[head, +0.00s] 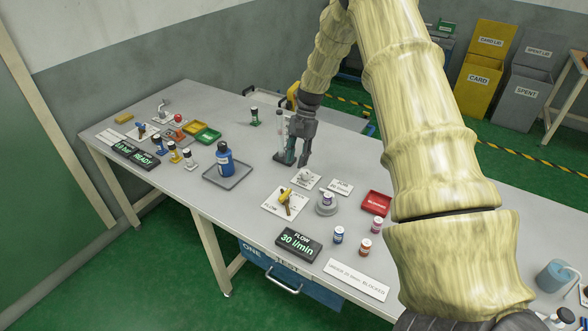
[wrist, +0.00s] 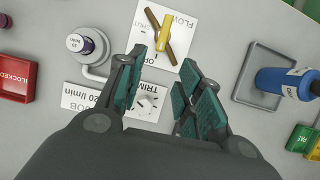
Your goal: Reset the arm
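My gripper (head: 296,162) hangs over the grey bench, fingers pointing down, in the head view. In the wrist view my gripper (wrist: 162,58) has its two teal-padded fingers clearly apart, with nothing between them. Below it are the white trim plate with a small knob (wrist: 148,100) and the flow plate with a yellow-handled valve (wrist: 165,38). In the head view the trim plate (head: 306,180) lies just in front of the fingers. My arm reaches in from the upper right and hides part of the bench. The gripper's exact height above the bench is hard to tell.
A purple-labelled vial (head: 327,198) sits on a round grey base, near a red tray (head: 376,203). A flow display (head: 298,243) is at the front edge. A green-based vial (head: 255,117) stands behind.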

